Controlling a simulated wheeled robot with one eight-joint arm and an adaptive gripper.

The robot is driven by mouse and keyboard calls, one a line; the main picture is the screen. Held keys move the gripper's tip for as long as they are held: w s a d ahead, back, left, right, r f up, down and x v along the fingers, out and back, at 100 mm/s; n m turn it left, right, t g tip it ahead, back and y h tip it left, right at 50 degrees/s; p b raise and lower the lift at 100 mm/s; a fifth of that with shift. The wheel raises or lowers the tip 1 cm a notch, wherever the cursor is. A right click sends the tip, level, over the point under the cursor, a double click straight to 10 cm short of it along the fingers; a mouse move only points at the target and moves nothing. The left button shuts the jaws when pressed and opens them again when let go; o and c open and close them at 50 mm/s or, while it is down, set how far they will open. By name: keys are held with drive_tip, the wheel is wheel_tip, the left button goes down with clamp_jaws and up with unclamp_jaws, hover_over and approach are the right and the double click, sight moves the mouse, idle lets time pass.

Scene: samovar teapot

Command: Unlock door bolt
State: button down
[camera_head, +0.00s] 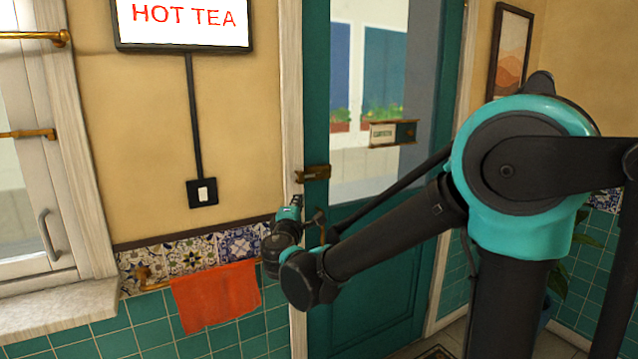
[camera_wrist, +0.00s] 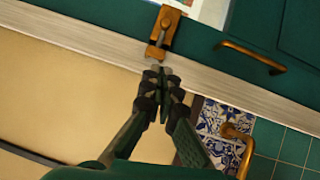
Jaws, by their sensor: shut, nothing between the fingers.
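The brass door bolt (camera_head: 313,172) is on the left edge of the teal door (camera_head: 375,285), beside the pale door frame. In the wrist view, the bolt (camera_wrist: 165,30) has a small knob, and its lower end reaches the pale frame. Whether the rod is slid into the frame is unclear. My gripper (camera_wrist: 163,74) is shut and empty. Its fingertips point at the bolt's frame-side end, over the pale frame, with no clear contact. In the head view my gripper (camera_head: 292,201) is small and just below left of the bolt.
A brass door handle (camera_wrist: 250,56) is to the right of the bolt in the wrist view. An orange towel (camera_head: 216,295) hangs on a rail left of my wrist. A light switch (camera_head: 202,193) is on the wall. My arm crosses before the door.

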drive_tip(key=shift+w+d, duration=0.1)
approach(316, 176)
drive_tip(key=w+a, duration=0.2)
drive_tip(key=a, duration=0.1)
drive_tip(key=shift+w+d+r, duration=0.15)
drive_tip(key=shift+w+d, duration=0.6)
drive_tip(key=shift+w+d+r, duration=0.1)
drive_tip(key=shift+w+d, duration=0.6)
drive_tip(key=d, duration=0.1)
drive_tip(key=w+d, duration=0.2)
drive_tip(key=shift+w+d, duration=0.25)
drive_tip(key=shift+d, duration=0.15)
